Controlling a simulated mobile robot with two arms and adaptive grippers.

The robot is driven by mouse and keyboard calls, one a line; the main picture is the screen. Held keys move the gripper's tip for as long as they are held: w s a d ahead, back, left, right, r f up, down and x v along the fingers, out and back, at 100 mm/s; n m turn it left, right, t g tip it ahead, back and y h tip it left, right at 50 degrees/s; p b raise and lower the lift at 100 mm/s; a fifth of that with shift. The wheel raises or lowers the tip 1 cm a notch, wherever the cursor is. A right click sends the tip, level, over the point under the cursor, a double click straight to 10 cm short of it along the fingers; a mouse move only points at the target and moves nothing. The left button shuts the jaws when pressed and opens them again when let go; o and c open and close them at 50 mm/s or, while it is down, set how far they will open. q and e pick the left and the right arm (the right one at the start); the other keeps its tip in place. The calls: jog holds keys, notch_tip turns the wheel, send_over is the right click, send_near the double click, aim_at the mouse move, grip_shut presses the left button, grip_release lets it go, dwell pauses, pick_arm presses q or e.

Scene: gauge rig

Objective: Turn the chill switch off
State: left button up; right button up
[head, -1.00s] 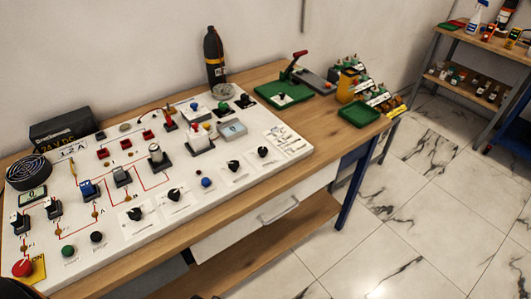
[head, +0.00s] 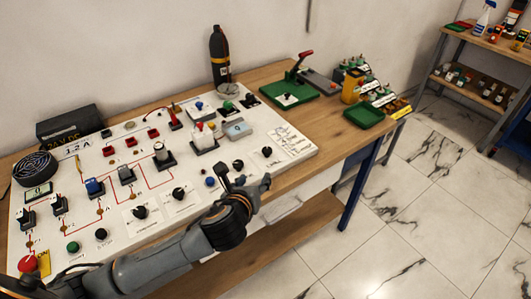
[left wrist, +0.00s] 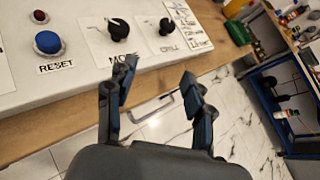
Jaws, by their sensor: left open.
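The chill switch is a black rotary knob (head: 267,152) near the right end of the white panel (head: 110,225). In the left wrist view the knob (left wrist: 167,27) stands above a small label that seems to read CHILL. Its exact pointer setting is too small to tell. My left gripper (head: 244,176) is open and empty at the panel's front edge, just in front of the mode and chill knobs. In the left wrist view its two fingers (left wrist: 155,88) are spread below the panel edge, apart from the knobs. My right gripper is not in view.
The black MODE knob (left wrist: 120,30) is left of the chill knob, and the blue RESET button (left wrist: 48,43) is further left. A printed card (head: 290,140) lies right of the chill knob. A green tray (head: 364,116) sits further right on the wooden bench.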

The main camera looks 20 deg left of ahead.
pick_arm(q)
jog(key=w+r+m, duration=0.1)
jog(key=w+m, duration=0.1)
jog(key=m, duration=0.1)
send_near(267, 151)
jog(key=shift+t, duration=0.4)
jog(key=x, duration=0.7)
jog(key=shift+w+f, duration=0.15)
jog(key=shift+f, duration=0.3)
jog(key=shift+w+a+f, duration=0.1)
jog(key=shift+w+f, duration=0.15)
jog(key=shift+w, duration=0.15)
grip_shut()
